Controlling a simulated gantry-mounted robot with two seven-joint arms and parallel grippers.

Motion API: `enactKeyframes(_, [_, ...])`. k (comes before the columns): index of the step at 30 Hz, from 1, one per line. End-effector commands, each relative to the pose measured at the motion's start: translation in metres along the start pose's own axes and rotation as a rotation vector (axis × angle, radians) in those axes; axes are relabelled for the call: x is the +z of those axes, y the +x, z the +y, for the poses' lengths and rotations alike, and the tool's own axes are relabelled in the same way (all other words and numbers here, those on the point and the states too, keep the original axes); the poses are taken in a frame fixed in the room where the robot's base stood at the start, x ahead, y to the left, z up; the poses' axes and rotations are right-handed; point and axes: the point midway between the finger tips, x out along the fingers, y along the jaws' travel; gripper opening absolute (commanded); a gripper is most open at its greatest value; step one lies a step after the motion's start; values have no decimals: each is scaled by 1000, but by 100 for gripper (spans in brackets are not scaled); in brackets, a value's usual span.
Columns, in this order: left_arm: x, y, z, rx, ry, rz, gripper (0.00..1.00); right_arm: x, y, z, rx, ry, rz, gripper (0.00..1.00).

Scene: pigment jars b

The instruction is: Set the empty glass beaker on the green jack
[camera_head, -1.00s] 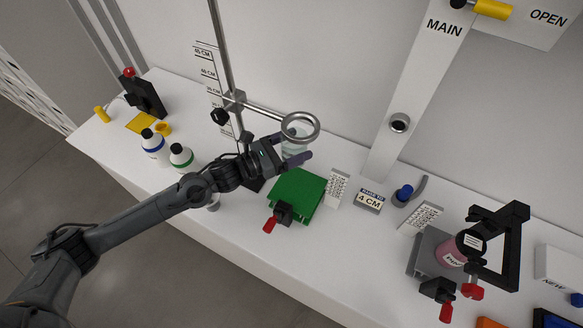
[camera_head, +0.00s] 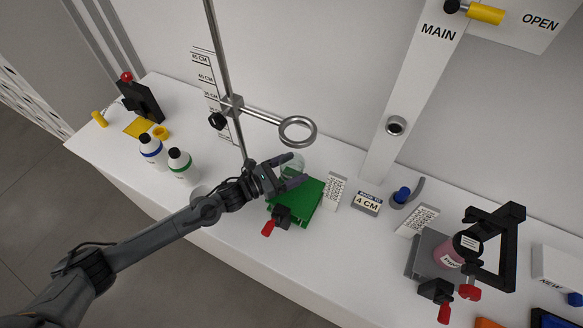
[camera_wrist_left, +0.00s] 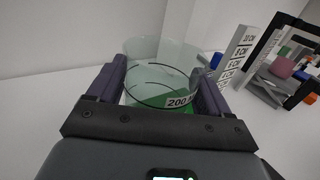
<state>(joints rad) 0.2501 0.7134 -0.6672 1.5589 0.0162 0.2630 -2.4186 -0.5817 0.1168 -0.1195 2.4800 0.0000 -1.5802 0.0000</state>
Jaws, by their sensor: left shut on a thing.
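The empty glass beaker (camera_head: 291,165) is clear, and its "200" label shows in the left wrist view (camera_wrist_left: 160,78). My left gripper (camera_head: 287,178) is shut on the beaker, with one finger on each side of it. The green jack (camera_head: 304,197) has a flat green top and a red-tipped knob facing front. The beaker is upright over the back left part of the jack's top; I cannot tell whether it touches it. Green shows through and below the beaker in the wrist view. My right gripper is not in view.
A ring (camera_head: 298,131) on a stand's rod (camera_head: 225,75) juts out above and behind the beaker. Two bottles (camera_head: 180,165) stand left. A grey jack (camera_head: 429,257) holds a pink jar.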

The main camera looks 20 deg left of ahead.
Motion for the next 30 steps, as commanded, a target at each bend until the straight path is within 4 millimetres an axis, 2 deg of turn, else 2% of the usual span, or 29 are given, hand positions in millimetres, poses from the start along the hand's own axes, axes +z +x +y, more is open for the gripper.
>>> enactKeyframes(7, [-4, 0, 0, 0, 0, 0, 46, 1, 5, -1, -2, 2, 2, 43])
enactKeyframes(8, [-3, 0, 0, 0, 0, 0, 84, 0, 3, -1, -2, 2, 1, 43])
enactKeyframes(11, [-3, 0, 0, 0, 0, 1, 99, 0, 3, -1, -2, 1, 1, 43])
enactKeyframes(22, [3, 0, 0, 0, 0, 0, 100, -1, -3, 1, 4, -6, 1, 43])
enactKeyframes(26, [-2, -16, 1, 0, 0, 4, 100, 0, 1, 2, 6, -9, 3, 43])
enactKeyframes(30, [-3, -41, 0, 0, 1, 6, 100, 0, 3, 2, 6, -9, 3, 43])
